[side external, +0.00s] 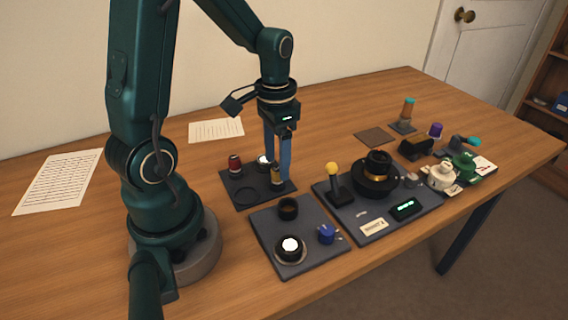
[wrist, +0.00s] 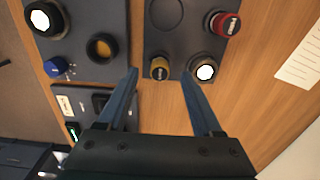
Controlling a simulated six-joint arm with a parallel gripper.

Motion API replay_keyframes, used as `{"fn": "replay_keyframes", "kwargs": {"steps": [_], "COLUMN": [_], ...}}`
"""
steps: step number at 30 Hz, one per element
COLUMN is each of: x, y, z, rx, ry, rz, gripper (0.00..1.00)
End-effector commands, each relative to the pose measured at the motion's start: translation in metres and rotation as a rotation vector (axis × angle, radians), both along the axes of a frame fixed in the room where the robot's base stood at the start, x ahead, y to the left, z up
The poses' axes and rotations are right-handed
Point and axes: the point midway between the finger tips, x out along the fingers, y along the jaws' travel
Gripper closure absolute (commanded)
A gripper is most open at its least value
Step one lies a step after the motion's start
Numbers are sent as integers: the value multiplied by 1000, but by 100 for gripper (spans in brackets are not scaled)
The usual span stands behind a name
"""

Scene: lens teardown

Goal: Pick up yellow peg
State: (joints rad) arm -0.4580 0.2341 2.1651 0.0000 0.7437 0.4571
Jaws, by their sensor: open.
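The yellow peg (side external: 275,176), a short dark-yellow cylinder, stands upright on a dark plate (side external: 229,187). It also shows in the wrist view (wrist: 159,69), with its round top facing the camera. My gripper (side external: 278,166) points down over this plate with its two blue fingers apart. In the wrist view my gripper (wrist: 160,74) is open, and the peg appears between the fingertips, nearer the left one. In the side view a finger partly covers the peg. I cannot tell whether either finger touches it.
The same plate holds a red peg (side external: 235,163) and a white-topped round part (wrist: 205,72) close to the right finger. A plate in front carries a black ring (side external: 288,208) and a blue knob (side external: 327,234). A yellow-knobbed lever (side external: 333,169) stands to the right.

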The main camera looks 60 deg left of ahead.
Motion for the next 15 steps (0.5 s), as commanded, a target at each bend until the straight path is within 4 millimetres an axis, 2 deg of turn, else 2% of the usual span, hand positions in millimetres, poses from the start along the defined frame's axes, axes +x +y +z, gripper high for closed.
{"fn": "replay_keyframes", "kwargs": {"steps": [6, 15], "x": [0, 0], "y": [-1, 0], "z": [-23, -28], "rx": [-1, 1], "ry": [3, -1], "rz": [-1, -1], "gripper": [33, 33]}}
